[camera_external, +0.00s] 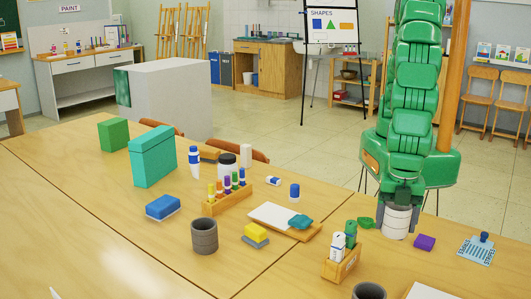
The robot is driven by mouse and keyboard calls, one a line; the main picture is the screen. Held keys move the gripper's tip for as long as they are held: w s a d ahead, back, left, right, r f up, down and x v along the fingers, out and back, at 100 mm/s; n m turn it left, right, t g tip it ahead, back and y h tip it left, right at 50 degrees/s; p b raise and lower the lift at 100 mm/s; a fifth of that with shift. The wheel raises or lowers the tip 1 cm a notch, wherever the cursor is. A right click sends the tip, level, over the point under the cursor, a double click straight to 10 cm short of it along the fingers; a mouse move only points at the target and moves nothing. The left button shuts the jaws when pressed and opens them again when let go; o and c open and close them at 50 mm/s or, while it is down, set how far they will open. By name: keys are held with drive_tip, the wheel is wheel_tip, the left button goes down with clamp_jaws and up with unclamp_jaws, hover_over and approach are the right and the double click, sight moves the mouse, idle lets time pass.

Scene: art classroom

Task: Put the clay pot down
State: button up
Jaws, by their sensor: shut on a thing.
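My gripper (398,204) points down at the right side of the table, shut on a pale, ribbed, cylindrical clay pot (395,224). The pot is upright, its upper part covered by the fingers. Its base is at or just above the wooden table (130,240); I cannot tell whether it touches.
A wooden holder (341,264) with bottles stands in front. A grey ribbed pot (204,236) stands left; a dark pot (369,291) is at the bottom edge.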

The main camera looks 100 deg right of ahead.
hover_over(386, 272)
drive_tip(key=shift+w+f, duration=0.1)
drive_tip(key=shift+f, duration=4.15)
drive_tip(key=o, duration=1.1)
drive_tip(key=shift+f, duration=0.1)
wheel_tip(386, 272, up, 12)
drive_tip(key=shift+r, duration=0.15)
